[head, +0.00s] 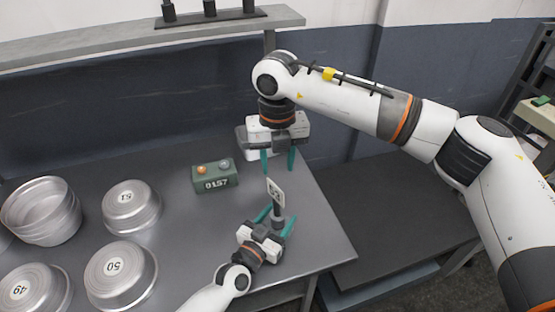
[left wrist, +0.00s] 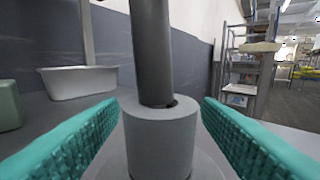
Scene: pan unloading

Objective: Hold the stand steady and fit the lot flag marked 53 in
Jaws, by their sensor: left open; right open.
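The lot flag (head: 275,192) is a white plate with dark digits, too small to read surely, on a dark post. In the left wrist view the post (left wrist: 152,50) stands slightly tilted in the grey collar of the stand (left wrist: 160,140), with a dark gap at its right edge. The stand (head: 278,224) is near the table's right edge. My left gripper (head: 275,218) is open, its teal fingers on both sides of the collar, with visible gaps. My right gripper (head: 278,160) is open and empty, pointing down beyond the flag, apart from it.
A green box (head: 215,182) reading 0157 stands left of the flag. Round metal pans (head: 132,207) marked 51, 50 (head: 120,275) and 49 (head: 35,290) lie upside down at left, beside stacked pans (head: 42,212). A pale metal container (left wrist: 78,83) shows in the left wrist view.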

